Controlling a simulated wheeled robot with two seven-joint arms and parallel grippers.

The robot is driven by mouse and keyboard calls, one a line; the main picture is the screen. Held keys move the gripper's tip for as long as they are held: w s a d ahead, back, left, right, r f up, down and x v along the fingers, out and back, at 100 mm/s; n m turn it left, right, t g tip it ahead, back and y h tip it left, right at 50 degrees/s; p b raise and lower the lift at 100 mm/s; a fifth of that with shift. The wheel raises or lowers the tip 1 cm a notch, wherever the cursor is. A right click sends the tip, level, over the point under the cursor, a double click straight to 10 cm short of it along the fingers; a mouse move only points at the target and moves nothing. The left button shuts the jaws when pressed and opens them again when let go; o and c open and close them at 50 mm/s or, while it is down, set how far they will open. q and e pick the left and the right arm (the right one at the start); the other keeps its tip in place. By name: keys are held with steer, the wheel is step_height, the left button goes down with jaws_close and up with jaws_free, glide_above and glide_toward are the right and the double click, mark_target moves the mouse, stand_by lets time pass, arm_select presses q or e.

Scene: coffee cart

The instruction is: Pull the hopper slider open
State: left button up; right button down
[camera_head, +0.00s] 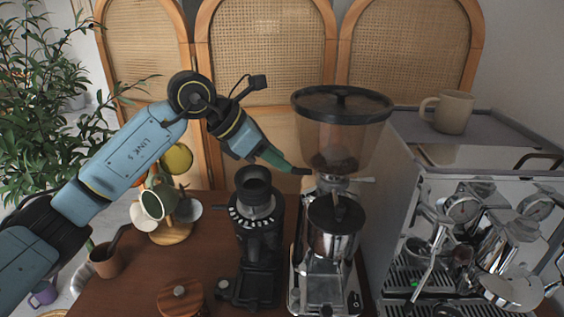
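The grinder's bean hopper (343,130) is a clear brownish bowl with a black lid and dark beans at its bottom. Just below its neck a thin metal tab, which looks like the hopper slider (360,180), sticks out to the right. My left gripper (304,171) reaches in from the left, and its dark fingertips are beside the left side of the hopper neck. I cannot tell whether they touch it. The fingers show side-on, so any gap between them is hidden. My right gripper is not in view.
A black grinder (257,240) stands left of the hopper grinder's metal body (325,260). The espresso machine (470,220), with a beige mug (453,112) on top, stands close at the right. A mug tree (171,232) and a wooden-lidded jar (181,298) stand left on the brown counter (120,292).

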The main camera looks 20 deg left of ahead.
arm_select(q)
steer(key=b+v, duration=0.1)
steer(key=v, duration=1)
steer(key=shift+s+a+r, duration=0.1)
steer(key=shift+a, duration=0.05)
